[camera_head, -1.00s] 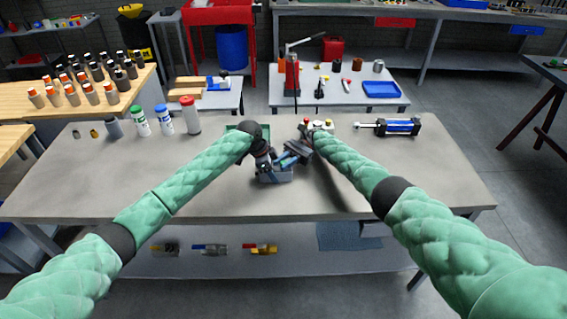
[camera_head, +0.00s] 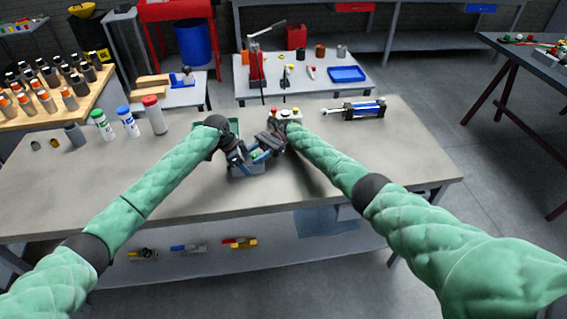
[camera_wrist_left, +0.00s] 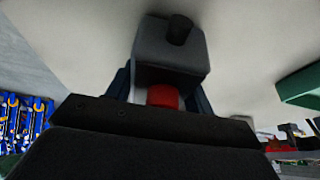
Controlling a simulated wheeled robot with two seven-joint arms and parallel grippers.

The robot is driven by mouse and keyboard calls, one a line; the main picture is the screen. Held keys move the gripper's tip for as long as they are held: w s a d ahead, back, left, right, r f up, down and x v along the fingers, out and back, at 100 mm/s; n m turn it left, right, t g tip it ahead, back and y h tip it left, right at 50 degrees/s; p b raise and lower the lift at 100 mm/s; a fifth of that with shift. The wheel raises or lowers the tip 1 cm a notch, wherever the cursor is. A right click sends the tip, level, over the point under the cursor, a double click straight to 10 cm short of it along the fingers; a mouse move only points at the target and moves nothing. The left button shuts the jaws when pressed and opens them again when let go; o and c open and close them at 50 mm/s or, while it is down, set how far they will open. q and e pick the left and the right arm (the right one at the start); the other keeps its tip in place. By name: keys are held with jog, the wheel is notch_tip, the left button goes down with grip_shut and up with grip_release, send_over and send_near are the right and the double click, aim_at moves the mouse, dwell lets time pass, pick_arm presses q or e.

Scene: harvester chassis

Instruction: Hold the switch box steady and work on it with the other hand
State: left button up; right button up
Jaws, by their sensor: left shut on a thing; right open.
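A grey box (camera_head: 248,170), which I take to be the switch box, is near the middle of the workbench in the head view. The left wrist view shows a grey box body (camera_wrist_left: 172,50) with a black knob and a red part below it. My left gripper (camera_head: 245,156) is shut on the box; its fingers partly hide it. My right gripper (camera_head: 262,150) is open just above and right of the box. Whether it touches the box cannot be told.
A white unit with coloured buttons (camera_head: 287,114) stands behind my right wrist. A blue-and-black cylinder (camera_head: 355,109) lies at the back right. Capped bottles (camera_head: 129,121) stand at the back left. The front and right of the workbench (camera_head: 390,150) are clear.

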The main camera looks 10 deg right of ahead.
jog(key=m+t+y, duration=0.2)
jog(key=m+t, duration=0.1)
jog(key=t, duration=0.1)
jog(key=shift+d, duration=0.1)
jog(key=m+t+y, duration=0.1)
jog(key=t, duration=0.1)
jog(key=m+t, duration=0.2)
jog(key=t, duration=0.1)
jog(key=shift+m+y, duration=0.3)
jog(key=shift+y, duration=0.1)
jog(key=m+t+h, duration=0.1)
jog(key=m+t, duration=0.2)
jog(key=t, duration=0.2)
jog(key=m+t+h, duration=0.1)
jog(key=m+t, duration=0.3)
jog(key=t, duration=0.2)
jog(key=shift+r, duration=0.1)
jog(key=shift+d+t+h, duration=0.15)
jog(key=shift+t+h, duration=0.15)
jog(key=shift+h, duration=0.1)
jog(key=v, duration=1.1)
jog(key=shift+s+d, duration=0.15)
jog(key=shift+d, duration=0.15)
